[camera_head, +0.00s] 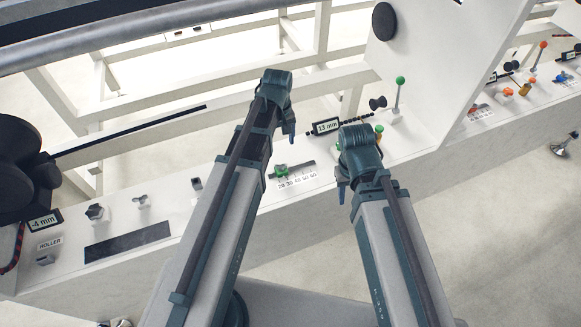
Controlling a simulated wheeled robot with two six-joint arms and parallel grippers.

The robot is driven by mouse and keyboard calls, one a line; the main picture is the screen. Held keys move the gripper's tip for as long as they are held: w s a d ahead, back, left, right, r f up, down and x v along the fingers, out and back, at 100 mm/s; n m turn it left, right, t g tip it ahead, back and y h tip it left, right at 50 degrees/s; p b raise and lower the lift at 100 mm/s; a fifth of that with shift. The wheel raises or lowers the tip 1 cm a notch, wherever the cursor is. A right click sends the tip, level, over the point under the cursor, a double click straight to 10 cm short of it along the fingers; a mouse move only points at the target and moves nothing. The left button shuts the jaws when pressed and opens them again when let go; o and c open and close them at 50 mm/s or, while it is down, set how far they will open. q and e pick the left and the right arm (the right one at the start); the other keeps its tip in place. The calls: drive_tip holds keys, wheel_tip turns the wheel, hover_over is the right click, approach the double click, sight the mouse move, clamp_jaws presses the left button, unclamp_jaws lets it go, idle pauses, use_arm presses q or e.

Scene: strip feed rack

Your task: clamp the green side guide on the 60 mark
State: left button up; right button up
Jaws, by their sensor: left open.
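The green side guide (281,171) sits on a small dark rail with a white number scale (298,182) on the front of the white rack. It is at the left end of the scale, near the lowest marks; the small numbers are hard to read. My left gripper (290,132) hangs above and behind the guide, apart from it. It is open, and its fingers are small and partly hidden by the wrist. My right gripper (342,191) is to the right of the scale, mostly hidden behind its wrist. I cannot see its jaws clearly.
A 13 mm display (326,127) and a green-knobbed lever (399,92) stand behind my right wrist. A -4 mm display (44,221), a dark roller (28,165) and small knobs (95,212) are at the left. A white upright panel (440,70) rises at the right.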

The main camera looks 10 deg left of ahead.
sight(281, 167)
use_arm(q)
wheel_tip(281, 167, down, 14)
drive_tip(key=b, duration=1.4)
drive_tip(key=shift+r, duration=0.1)
clamp_jaws()
